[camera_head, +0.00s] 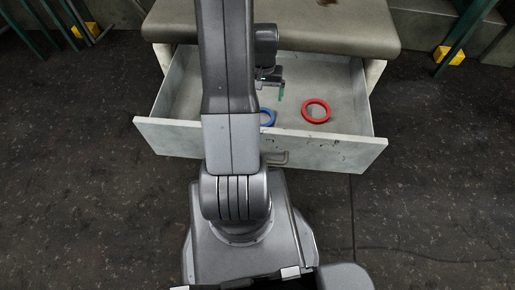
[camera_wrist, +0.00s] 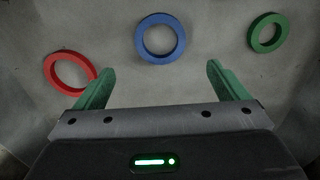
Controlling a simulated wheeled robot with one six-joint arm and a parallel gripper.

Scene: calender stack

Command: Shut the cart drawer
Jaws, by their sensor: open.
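The cart drawer (camera_head: 345,145) is pulled out from under the cart's padded top in the head view. Its grey front panel faces me, with a handle (camera_head: 277,157) at its middle, partly hidden by my arm. My gripper (camera_head: 281,92) is over the open drawer, and its green fingers (camera_wrist: 160,85) are apart with nothing between them in the wrist view. A red ring (camera_head: 316,111), a blue ring (camera_wrist: 160,38) and a green ring (camera_wrist: 269,33) lie on the drawer floor. The green ring is hidden in the head view.
The cart's brown padded top (camera_head: 330,25) lies behind the drawer. Green posts with yellow feet (camera_head: 449,55) stand at both sides. The dark floor is clear beside the drawer, with a thin cable (camera_head: 410,255) at the lower right.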

